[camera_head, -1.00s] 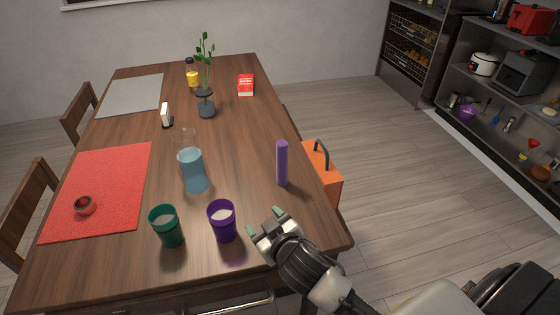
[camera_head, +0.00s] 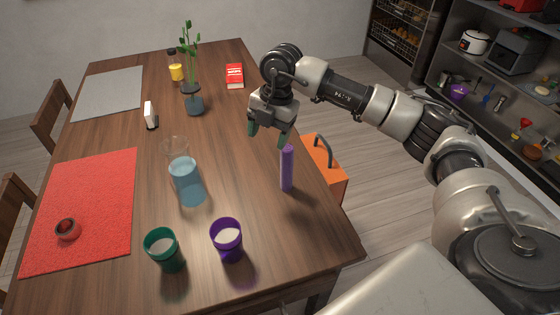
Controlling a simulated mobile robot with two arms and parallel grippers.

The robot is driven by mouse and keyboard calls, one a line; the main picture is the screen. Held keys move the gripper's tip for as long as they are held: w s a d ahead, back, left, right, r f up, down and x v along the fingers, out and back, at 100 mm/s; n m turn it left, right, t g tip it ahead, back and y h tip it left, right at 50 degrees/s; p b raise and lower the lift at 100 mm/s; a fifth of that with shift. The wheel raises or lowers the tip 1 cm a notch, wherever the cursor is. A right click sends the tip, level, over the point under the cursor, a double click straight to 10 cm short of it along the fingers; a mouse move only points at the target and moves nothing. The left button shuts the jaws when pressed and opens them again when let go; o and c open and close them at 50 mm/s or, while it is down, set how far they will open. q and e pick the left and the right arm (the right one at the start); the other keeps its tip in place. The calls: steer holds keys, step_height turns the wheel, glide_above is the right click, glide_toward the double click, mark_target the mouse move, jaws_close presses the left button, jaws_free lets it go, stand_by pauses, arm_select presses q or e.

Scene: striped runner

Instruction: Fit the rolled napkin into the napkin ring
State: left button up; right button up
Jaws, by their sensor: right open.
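The rolled napkin (camera_head: 286,170) is a purple cylinder standing upright near the table's right edge. The napkin ring (camera_head: 67,230) is a small dark red ring on the red placemat (camera_head: 90,190) at the left. My right gripper (camera_head: 267,138) points down with its green-tipped fingers apart and empty. It is just above and slightly left of the napkin's top in the picture; I cannot tell whether it touches the napkin. My left gripper is not in view.
A green cup (camera_head: 163,249), a purple cup (camera_head: 227,240) and a blue-filled carafe (camera_head: 187,182) stand left of the napkin. A plant vase (camera_head: 194,101), a red box (camera_head: 235,76) and a grey placemat (camera_head: 108,93) are farther back. An orange case (camera_head: 325,169) is beyond the right edge.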

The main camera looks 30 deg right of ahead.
mark_target(288, 147)
steer(key=d, duration=0.1)
steer(key=d+r+m+h, duration=0.1)
steer(key=d, duration=0.1)
steer(key=d+h, duration=0.1)
steer(key=shift+w+d+r, duration=0.25)
steer(key=shift+d+r, duration=0.1)
steer(key=shift+m, duration=0.3)
steer(key=f, duration=0.4)
steer(key=shift+s+d+f, duration=0.15)
steer(key=shift+d+f, duration=0.05)
steer(key=shift+f, duration=0.05)
steer(key=shift+s+f+p, duration=0.15)
steer(key=shift+f+p, duration=0.2)
steer(key=shift+f, duration=1.15)
steer(key=shift+s+f+p, duration=0.1)
steer(key=shift+f+p, duration=0.25)
steer(key=shift+f, duration=1.1)
steer(key=c, duration=1.2)
steer(key=shift+r, duration=0.15)
